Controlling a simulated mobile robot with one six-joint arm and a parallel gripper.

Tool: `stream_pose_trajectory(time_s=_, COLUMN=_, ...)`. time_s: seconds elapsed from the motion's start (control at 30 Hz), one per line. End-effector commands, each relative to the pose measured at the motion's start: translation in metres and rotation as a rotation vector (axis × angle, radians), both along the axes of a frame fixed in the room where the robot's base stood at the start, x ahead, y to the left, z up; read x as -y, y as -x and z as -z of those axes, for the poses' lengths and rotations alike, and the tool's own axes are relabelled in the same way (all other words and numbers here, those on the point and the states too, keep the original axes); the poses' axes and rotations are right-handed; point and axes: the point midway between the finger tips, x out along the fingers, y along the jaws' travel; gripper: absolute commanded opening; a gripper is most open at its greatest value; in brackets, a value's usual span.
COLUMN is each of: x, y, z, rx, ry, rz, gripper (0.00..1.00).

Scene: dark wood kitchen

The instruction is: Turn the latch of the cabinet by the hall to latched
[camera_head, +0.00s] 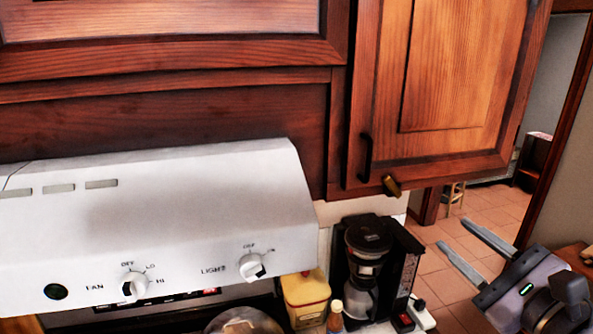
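The cabinet by the hall (455,75) is a wooden wall cabinet at the upper right; its door looks closed. A small brass-coloured latch (391,186) sits at the door's bottom edge, near its lower left corner. It looks tilted, and I cannot tell its exact setting. A dark vertical handle (366,157) is just above and left of the latch. My gripper (453,234) is at the lower right, below and right of the latch and apart from it. Its two fingers are spread, point up and left, and hold nothing.
A white range hood (160,215) with knobs fills the left. A black coffee maker (370,265) stands below the latch, beside a yellow container (305,297) and a bottle (336,318). The hall's tiled floor (495,205) and a stool (454,195) show behind my gripper.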

Motion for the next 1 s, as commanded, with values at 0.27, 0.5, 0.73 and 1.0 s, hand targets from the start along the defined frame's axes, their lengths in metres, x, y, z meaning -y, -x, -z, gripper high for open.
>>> stream_pose_trajectory(time_s=0.27, x=-0.016, y=-0.071, z=0.000, rx=-0.002, ry=-0.006, rz=-0.009, gripper=0.37)
stream_pose_trajectory(time_s=0.5, x=-0.028, y=-0.135, z=0.001, rx=-0.002, ry=-0.007, rz=-0.004, gripper=0.37)
stream_pose_trajectory(time_s=0.73, x=-0.033, y=-0.162, z=0.001, rx=-0.001, ry=-0.006, rz=-0.001, gripper=0.37)
stream_pose_trajectory(time_s=1.0, x=-0.033, y=-0.165, z=0.002, rx=0.000, ry=-0.006, rz=0.000, gripper=0.37)
